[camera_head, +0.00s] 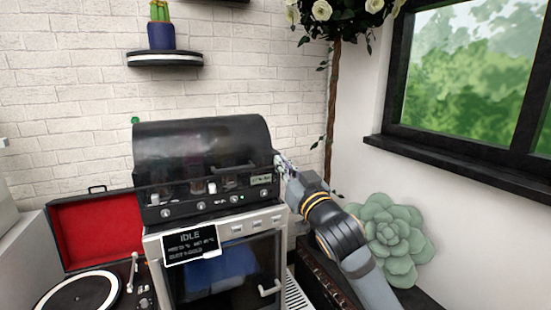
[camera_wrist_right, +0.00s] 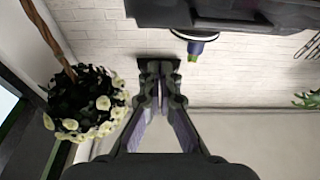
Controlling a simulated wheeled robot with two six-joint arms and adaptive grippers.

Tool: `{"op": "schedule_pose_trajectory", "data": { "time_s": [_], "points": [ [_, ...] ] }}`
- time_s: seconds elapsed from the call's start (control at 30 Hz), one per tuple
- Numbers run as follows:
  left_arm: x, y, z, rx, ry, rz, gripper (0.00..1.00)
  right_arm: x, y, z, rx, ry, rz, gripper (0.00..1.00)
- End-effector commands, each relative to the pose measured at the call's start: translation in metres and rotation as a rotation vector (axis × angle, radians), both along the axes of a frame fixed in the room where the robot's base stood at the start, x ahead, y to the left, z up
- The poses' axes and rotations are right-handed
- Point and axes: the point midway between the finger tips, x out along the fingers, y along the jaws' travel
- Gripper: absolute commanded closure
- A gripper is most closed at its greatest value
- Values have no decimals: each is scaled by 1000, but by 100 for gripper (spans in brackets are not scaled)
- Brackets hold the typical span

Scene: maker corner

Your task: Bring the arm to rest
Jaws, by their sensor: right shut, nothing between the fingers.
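My right arm (camera_head: 345,235) comes in from the lower right in the head view. Its gripper (camera_head: 284,163) is at the right side of the black-hooded machine (camera_head: 205,145), close to its small display; I cannot tell if they touch. In the right wrist view the gripper (camera_wrist_right: 160,105) has its fingers together with nothing between them. The machine's dark edge (camera_wrist_right: 225,14) shows at the top of that view. My left gripper is in neither view.
A turntable (camera_head: 85,292) with an open red-lined lid stands at the left. A sign reading IDLE (camera_head: 191,243) is on the machine's front. A large succulent (camera_head: 392,240) is beside my right arm. A flowering tree (camera_head: 333,100) stands behind, and a shelf (camera_head: 164,59) holds a potted cactus.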

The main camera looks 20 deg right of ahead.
Motion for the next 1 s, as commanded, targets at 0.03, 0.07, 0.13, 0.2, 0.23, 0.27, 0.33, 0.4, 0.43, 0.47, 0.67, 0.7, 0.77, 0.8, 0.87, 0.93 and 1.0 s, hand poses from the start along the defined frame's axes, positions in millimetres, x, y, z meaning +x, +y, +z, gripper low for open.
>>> {"op": "schedule_pose_trajectory", "data": {
  "time_s": [0.03, 0.07, 0.13, 0.2, 0.23, 0.27, 0.33, 0.4, 0.43, 0.47, 0.67, 0.7, 0.77, 0.8, 0.87, 0.93, 1.0],
  "points": [
    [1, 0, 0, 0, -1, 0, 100, -2, 0, -2, -2, 1, 0, 100],
    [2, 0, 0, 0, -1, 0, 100, -4, 0, -2, -2, 1, 0, 100],
    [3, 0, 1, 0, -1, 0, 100, -5, 1, -2, 0, 0, 1, 100],
    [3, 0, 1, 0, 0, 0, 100, -5, 1, -1, 2, 0, 1, 100],
    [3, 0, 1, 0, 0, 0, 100, -5, 1, -1, 2, 0, 1, 100],
    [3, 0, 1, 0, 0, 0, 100, -5, 1, -1, 2, 0, 1, 100],
    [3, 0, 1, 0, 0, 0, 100, -5, 1, -1, 2, 0, 1, 100],
    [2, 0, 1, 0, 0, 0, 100, -5, 1, -3, 1, 4, 0, 100],
    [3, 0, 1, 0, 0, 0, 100, -4, 1, -7, 1, 14, -1, 100],
    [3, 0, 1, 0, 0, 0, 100, -4, 1, -14, 1, 31, -4, 100],
    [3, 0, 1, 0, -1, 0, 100, -13, 1, -147, -13, 368, -56, 100],
    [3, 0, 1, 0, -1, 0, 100, -22, 2, -183, -21, 463, -68, 100],
    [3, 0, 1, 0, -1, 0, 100, -41, 3, -234, -36, 606, -79, 100],
    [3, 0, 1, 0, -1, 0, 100, -56, 5, -265, -45, 699, -84, 100],
    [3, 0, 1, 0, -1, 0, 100, -81, 7, -307, -60, 830, -87, 100],
    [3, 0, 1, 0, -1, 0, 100, -112, 10, -347, -75, 966, -84, 100],
    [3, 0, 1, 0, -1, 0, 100, -142, 13, -378, -88, 1084, -77, 100]
  ]
}}
